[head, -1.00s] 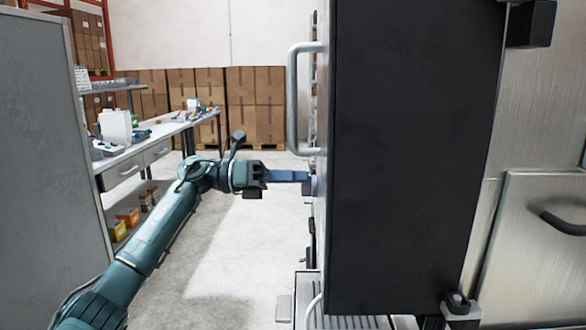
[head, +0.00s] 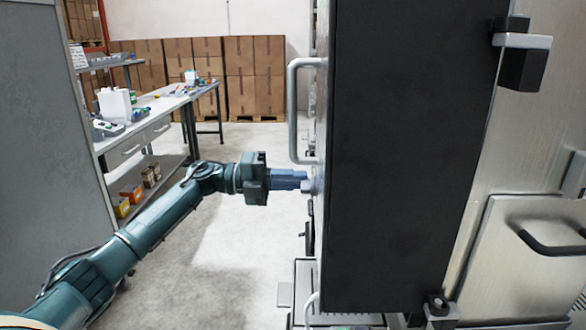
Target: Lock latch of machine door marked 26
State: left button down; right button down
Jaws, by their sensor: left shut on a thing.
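The machine (head: 410,160) stands at the right with its black side toward me. Its front, with a grey handle (head: 292,110), shows almost edge-on. The marking 26 is not visible. A small grey latch (head: 313,184) juts from this front below the handle. My left gripper (head: 303,181) reaches it from the left, its blue fingers level and shut on the latch. The fingertips partly cover the latch, so its exact angle is hard to tell. My right gripper is not in view.
A grey panel (head: 35,150) stands close at the left. Behind my left arm is a workbench (head: 150,135) with small items and boxes below. Stacked cartons (head: 250,80) line the back wall. The floor (head: 235,245) between bench and machine is clear.

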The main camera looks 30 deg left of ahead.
pick_arm(q)
jog(key=shift+f+n+p, duration=0.1)
jog(key=shift+n+p, duration=0.55)
jog(key=shift+n, duration=0.55)
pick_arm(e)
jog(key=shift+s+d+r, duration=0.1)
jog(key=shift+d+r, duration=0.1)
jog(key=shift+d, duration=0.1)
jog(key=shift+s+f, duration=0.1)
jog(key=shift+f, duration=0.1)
pick_arm(q)
jog(key=c, duration=1.5)
grip_release()
jog(key=shift+f, duration=0.1)
jog(key=shift+o, duration=0.2)
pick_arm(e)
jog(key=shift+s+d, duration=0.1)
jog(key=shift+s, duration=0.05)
pick_arm(q)
jog(key=shift+a, duration=0.1)
